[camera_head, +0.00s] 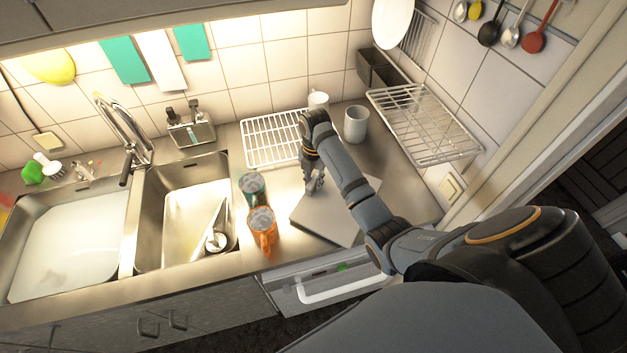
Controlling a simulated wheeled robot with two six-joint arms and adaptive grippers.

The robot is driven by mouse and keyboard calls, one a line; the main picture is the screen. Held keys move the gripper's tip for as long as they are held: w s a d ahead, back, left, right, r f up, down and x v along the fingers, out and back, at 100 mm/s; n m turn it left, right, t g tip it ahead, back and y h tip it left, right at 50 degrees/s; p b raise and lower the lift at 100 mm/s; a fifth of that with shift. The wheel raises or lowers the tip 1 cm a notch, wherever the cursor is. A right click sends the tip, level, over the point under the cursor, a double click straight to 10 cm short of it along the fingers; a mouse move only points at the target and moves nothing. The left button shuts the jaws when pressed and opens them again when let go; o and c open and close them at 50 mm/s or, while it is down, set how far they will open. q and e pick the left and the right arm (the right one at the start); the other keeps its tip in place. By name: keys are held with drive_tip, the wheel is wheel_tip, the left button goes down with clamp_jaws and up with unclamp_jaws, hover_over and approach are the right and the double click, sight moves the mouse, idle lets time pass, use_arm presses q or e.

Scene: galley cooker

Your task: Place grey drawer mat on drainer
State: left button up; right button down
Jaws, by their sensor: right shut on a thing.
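The grey drawer mat (325,222) is a flat, thin grey sheet at the counter's front, right of the mugs. My right gripper (316,184) points down at the mat's far left part and is shut on it. The arm crosses over the mat and hides part of it. I cannot tell whether the mat rests on the counter or is slightly raised. A white wire rack (268,141) lies on the counter behind the gripper, and a larger wire drainer (425,122) is at the right wall. My left gripper is not in view.
A green mug (252,186) and an orange mug (263,226) stand left of the mat. Two pale mugs, one grey (356,123) and one white (318,100), stand near the back. Two sink basins (185,225) lie left. A drawer (325,285) is below the counter front.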

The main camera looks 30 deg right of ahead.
drive_tip(key=c, duration=1.3)
unclamp_jaws()
drive_tip(key=shift+w+f, duration=0.1)
drive_tip(key=shift+o, duration=0.7)
drive_tip(key=shift+r, duration=0.45)
wheel_tip(320, 180, up, 6)
drive_tip(key=shift+w+d+r+p, duration=0.15)
drive_tip(key=shift+r+p, duration=0.1)
drive_tip(key=shift+p, duration=0.25)
use_arm(q)
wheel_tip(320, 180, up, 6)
drive_tip(key=p, duration=0.5)
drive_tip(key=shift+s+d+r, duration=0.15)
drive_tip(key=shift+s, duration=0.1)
use_arm(e)
wheel_tip(320, 180, up, 5)
drive_tip(key=shift+r, duration=0.1)
